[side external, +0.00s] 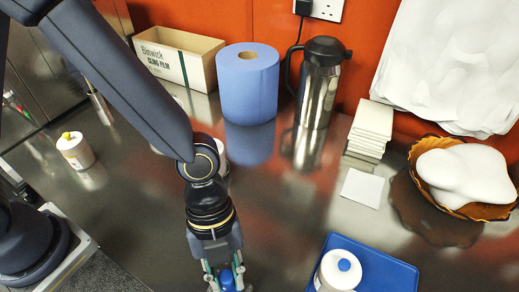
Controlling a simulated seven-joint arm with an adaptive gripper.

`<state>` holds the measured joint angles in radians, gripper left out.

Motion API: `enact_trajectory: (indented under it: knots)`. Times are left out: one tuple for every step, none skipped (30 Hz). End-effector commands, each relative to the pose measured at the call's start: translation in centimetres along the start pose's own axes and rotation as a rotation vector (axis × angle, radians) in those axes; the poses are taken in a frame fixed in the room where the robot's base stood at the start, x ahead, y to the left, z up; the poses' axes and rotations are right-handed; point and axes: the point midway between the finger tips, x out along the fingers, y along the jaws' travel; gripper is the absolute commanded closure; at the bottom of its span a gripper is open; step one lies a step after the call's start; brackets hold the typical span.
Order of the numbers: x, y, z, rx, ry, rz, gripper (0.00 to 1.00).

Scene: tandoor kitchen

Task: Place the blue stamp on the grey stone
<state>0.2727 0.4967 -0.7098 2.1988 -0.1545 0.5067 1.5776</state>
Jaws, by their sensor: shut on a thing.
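My gripper (226,284) is at the bottom edge of the side external view, pointing down. Its fingers are closed around a small blue thing, which looks like the blue stamp (228,280). The lower part of the stamp and the fingertips are cut off by the picture's edge. I cannot tell whether the stamp touches anything below. I cannot pick out a grey stone in this view.
A blue tray (391,274) with a white blue-knobbed pot (339,271) lies right of my gripper. A yellow-knobbed pot (76,151) stands left. Behind are a cling film box (178,57), blue roll (247,88), steel flask (318,88), white tiles (371,126) and basket (466,208).

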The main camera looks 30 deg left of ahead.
Motion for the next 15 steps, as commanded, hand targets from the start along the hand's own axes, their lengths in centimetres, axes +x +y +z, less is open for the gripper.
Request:
enact_trajectory:
  knots:
    - [0.42,0.05,0.14,0.001,0.000,0.001,1.00]
    - [0.52,0.04,0.20,0.001,-0.001,0.001,1.00]
    - [0.56,0.03,0.24,0.001,-0.001,0.000,1.00]
    - [0.55,0.02,0.24,0.001,-0.001,0.000,1.00]
    - [0.53,0.02,0.24,0.001,-0.001,-0.001,1.00]
    - [0.52,0.02,0.24,0.001,-0.001,-0.001,1.00]
    - [0.52,0.03,0.24,0.001,-0.001,-0.001,1.00]
    - [0.51,0.03,0.24,0.001,-0.001,-0.001,1.00]
    - [0.53,0.03,0.24,0.001,-0.001,0.000,1.00]
    - [0.57,0.04,0.26,0.001,-0.001,0.000,1.00]
    - [0.64,0.05,0.29,0.001,-0.001,0.000,1.00]
    - [0.75,0.06,0.34,0.001,-0.001,0.001,1.00]
    - [0.84,0.06,0.37,0.001,-0.001,0.001,1.00]
    - [0.80,0.04,0.37,0.001,-0.001,0.000,0.72]
    - [0.79,0.04,0.36,0.001,-0.001,0.000,0.68]
